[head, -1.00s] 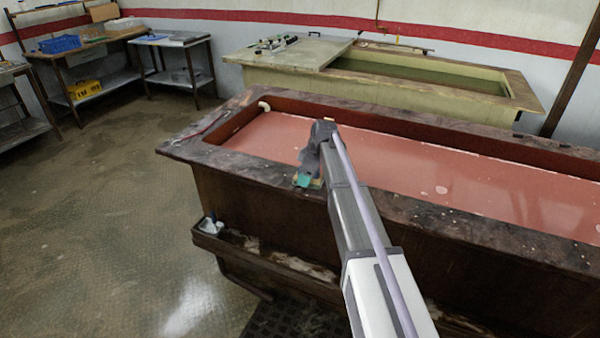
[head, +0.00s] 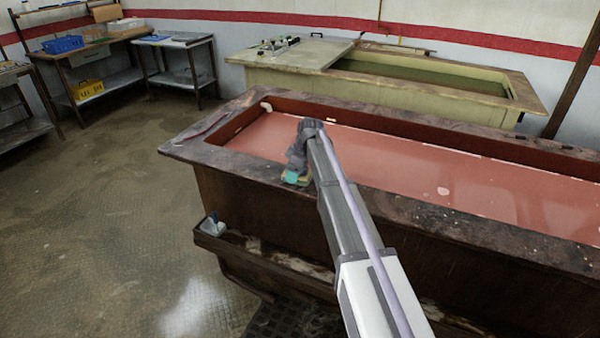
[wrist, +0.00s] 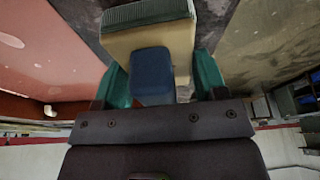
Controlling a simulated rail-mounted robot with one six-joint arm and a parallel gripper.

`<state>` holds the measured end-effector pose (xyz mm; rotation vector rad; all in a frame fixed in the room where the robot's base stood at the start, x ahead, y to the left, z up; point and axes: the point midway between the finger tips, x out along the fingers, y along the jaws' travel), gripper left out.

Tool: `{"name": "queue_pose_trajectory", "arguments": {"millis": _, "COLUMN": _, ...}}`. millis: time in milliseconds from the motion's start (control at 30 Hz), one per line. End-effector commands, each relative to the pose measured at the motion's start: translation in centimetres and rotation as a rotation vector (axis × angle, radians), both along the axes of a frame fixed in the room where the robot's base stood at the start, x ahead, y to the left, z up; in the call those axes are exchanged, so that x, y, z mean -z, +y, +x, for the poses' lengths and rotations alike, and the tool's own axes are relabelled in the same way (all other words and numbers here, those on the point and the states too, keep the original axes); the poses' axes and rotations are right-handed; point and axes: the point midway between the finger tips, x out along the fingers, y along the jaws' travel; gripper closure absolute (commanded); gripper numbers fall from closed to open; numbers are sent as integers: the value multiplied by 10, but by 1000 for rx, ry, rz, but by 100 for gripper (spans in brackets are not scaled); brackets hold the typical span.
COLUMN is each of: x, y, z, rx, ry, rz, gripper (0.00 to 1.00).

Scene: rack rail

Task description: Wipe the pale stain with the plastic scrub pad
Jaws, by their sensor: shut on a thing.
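My gripper (head: 297,177) is low at the near rim of the red tank. In the wrist view, its two teal fingers (wrist: 163,80) are shut on the plastic scrub pad (wrist: 150,40), with a finger on each side. The pad has a blue block, a beige body and a dark green ridged edge. The ridged edge faces the dark tank rim; I cannot tell if it touches. I cannot pick out the pale stain for certain; the pad and arm hide part of the rim.
The red tank (head: 240,168) has a wide dark rim around a pinkish surface below rim level. A ledge (head: 240,248) runs along its near side, with a small whitish item (head: 213,226) on it. A second tank (head: 290,75) stands behind. The floor at left is open.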

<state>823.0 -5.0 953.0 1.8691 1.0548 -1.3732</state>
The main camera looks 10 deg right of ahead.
Motion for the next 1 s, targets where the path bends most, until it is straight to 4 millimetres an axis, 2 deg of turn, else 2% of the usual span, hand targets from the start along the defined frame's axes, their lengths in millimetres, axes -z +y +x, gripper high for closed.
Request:
{"name": "queue_pose_trajectory", "arguments": {"millis": 200, "x": -1, "y": 20, "z": 16, "rx": -1, "ry": 1, "rz": 0, "gripper": 54}}
{"name": "queue_pose_trajectory", "arguments": {"millis": 533, "x": -3, "y": 22, "z": 16, "rx": 0, "ry": 0, "rz": 0, "gripper": 54}}
{"name": "queue_pose_trajectory", "arguments": {"millis": 1000, "x": -63, "y": 22, "z": 16, "rx": 0, "ry": 0, "rz": 0, "gripper": 54}}
